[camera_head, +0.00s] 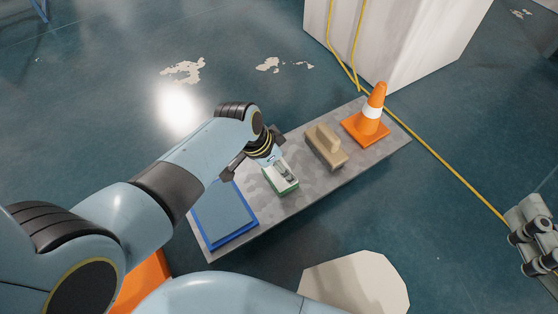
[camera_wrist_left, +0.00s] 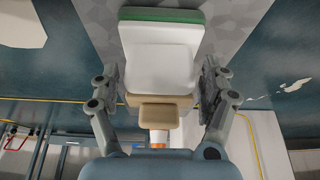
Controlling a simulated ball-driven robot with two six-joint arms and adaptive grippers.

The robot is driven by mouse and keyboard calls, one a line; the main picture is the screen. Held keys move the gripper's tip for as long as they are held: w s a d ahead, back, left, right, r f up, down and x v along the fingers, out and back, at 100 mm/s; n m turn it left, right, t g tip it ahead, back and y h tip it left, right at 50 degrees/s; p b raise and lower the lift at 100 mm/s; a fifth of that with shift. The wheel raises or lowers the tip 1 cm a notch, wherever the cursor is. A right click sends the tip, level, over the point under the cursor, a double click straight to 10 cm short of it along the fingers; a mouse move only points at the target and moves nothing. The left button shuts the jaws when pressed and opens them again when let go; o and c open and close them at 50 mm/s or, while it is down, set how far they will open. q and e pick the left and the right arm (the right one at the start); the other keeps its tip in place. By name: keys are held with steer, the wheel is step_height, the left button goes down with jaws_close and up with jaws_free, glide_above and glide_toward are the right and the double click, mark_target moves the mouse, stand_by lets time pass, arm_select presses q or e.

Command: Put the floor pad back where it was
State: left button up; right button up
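A flat blue pad (camera_head: 226,216) lies on the left end of a grey slab (camera_head: 291,206). A white block with a green edge (camera_head: 281,187) sits on the slab to its right; it also shows in the left wrist view (camera_wrist_left: 161,55). I cannot tell for certain which is the floor pad. My left gripper (camera_head: 253,163) is open above the white block. In the left wrist view its fingers (camera_wrist_left: 161,85) stand apart on either side of the block; contact is not clear. At the right edge, grey jointed parts, seemingly my right gripper (camera_head: 536,238), are partly cut off.
A beige block with a raised grip (camera_head: 326,150) and an orange cone (camera_head: 370,121) stand farther right on the slab. A white pillar (camera_head: 405,40) stands behind. A yellow cable (camera_head: 446,165) runs across the floor. A pale flat piece (camera_head: 355,280) lies in front.

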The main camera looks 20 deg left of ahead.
mark_target(275, 175)
arm_select(q)
steer(key=shift+o, duration=0.8)
steer(key=shift+r, duration=0.1)
steer(key=p+v, duration=0.2)
steer(key=v, duration=0.1)
steer(key=shift+r+p, duration=0.25)
steer(key=shift+p, duration=0.05)
arm_select(e)
steer(key=s+d+f+m+g+h, duration=0.1)
steer(key=s+f+g, duration=0.5)
steer(key=s+f, duration=0.4)
arm_select(q)
steer(key=p+v, duration=0.5)
steer(key=v, duration=0.3)
steer(key=shift+s+r+p, duration=0.2)
steer(key=shift+p, duration=0.1)
arm_select(e)
step_height(275, 175, up, 7)
steer(key=w+g, duration=0.1)
steer(key=g, duration=0.6)
steer(key=shift+w+d+f+h, duration=0.2)
steer(key=shift+d+h, duration=0.1)
steer(key=shift+d, duration=0.1)
